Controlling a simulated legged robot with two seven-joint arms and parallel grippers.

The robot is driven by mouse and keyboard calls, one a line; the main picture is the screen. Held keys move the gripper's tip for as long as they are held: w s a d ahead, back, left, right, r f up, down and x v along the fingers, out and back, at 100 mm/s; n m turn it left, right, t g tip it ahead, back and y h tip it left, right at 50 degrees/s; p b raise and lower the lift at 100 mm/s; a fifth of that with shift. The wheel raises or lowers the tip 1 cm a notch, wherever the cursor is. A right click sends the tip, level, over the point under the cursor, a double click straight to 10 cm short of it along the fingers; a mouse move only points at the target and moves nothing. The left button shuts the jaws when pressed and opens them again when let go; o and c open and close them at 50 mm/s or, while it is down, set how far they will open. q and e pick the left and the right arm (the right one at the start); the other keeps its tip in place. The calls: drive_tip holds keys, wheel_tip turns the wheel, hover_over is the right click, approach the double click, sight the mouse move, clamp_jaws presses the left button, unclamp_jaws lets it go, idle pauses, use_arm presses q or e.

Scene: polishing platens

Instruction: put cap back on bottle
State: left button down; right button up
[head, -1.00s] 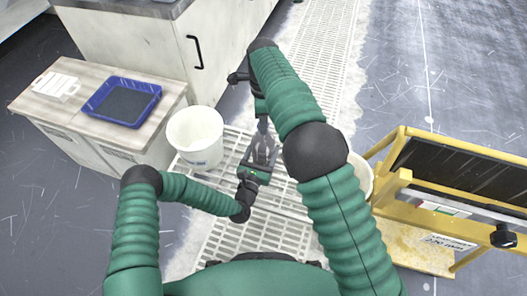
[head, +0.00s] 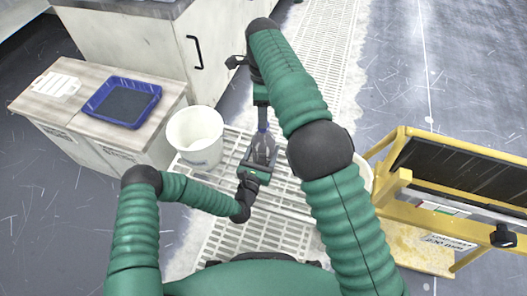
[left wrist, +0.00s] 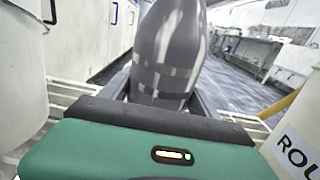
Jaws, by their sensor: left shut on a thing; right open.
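A grey translucent bottle (head: 262,150) stands roughly upright in my left gripper (head: 258,160), which is shut on it. In the left wrist view the bottle (left wrist: 168,55) fills the space between the fingers, and its top is out of frame. My right gripper (head: 262,112) is directly over the bottle's top and is open. A small dark blue piece (head: 262,127), which looks like the cap, shows between the right gripper and the bottle's neck. I cannot tell whether it is seated on the neck.
A white bucket (head: 196,138) stands just left of the bottle on the white grating (head: 262,237). A blue tray (head: 122,101) sits on the low cabinet at left. A yellow frame (head: 392,190) stands at right. Another white container is mostly hidden behind my right arm.

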wheel_tip(320, 180, up, 7)
drive_tip(key=shift+r, duration=0.1)
use_arm(q)
drive_tip(key=shift+c, duration=0.6)
unclamp_jaws()
drive_tip(key=p+v, duration=0.5)
drive_tip(key=v, duration=1.1)
drive_tip(key=shift+s+a, duration=0.15)
drive_tip(key=shift+s, duration=0.25)
use_arm(e)
wheel_tip(320, 180, up, 5)
use_arm(q)
drive_tip(key=shift+f, duration=0.1)
